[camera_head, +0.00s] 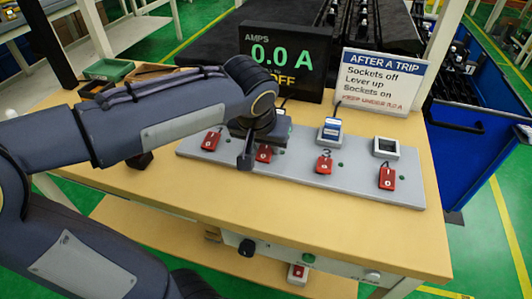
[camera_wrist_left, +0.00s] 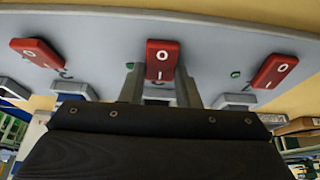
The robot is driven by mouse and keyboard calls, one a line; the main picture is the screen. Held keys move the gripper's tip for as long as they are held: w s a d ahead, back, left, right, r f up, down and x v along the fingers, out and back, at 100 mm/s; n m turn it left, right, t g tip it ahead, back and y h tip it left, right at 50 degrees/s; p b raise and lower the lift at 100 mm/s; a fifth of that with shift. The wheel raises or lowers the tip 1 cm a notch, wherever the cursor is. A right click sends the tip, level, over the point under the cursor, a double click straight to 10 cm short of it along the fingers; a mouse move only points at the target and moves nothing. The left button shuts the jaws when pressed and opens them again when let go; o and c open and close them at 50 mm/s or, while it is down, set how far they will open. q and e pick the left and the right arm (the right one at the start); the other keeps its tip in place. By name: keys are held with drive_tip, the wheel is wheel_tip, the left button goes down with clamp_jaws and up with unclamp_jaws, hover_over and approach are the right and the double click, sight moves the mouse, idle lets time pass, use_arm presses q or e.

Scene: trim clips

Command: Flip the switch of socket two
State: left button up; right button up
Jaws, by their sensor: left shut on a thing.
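A grey socket panel (camera_head: 225,160) with red rocker switches lies on the wooden bench. The second switch from the left (camera_head: 263,153) is beside my left gripper (camera_head: 250,150); it is also upright in the middle of the left wrist view (camera_wrist_left: 163,62), marked O and I. My left gripper (camera_wrist_left: 160,88) points down at the second socket, its fingers either side of a pale grey block, apparently the plug there, just below the switch in that view. The gripper hides most of this plug and socket. My right gripper is not in view.
The first (camera_head: 211,140), third (camera_head: 324,163) and fourth (camera_head: 387,178) switches stand alongside. A plug (camera_head: 330,130) sits in the third socket; the fourth socket (camera_head: 386,147) looks empty. A display (camera_head: 285,62) reads 0.0 A, OFF. A sign (camera_head: 378,80) stands beside it.

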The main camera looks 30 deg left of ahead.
sight(261, 166)
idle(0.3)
use_arm(q)
drive_tip(key=o, duration=1)
drive_tip(key=p+v, duration=0.1)
drive_tip(key=v, duration=0.6)
drive_tip(key=shift+s+r+p, duration=0.25)
drive_tip(key=shift+r+p, duration=0.1)
drive_tip(key=shift+p, duration=0.05)
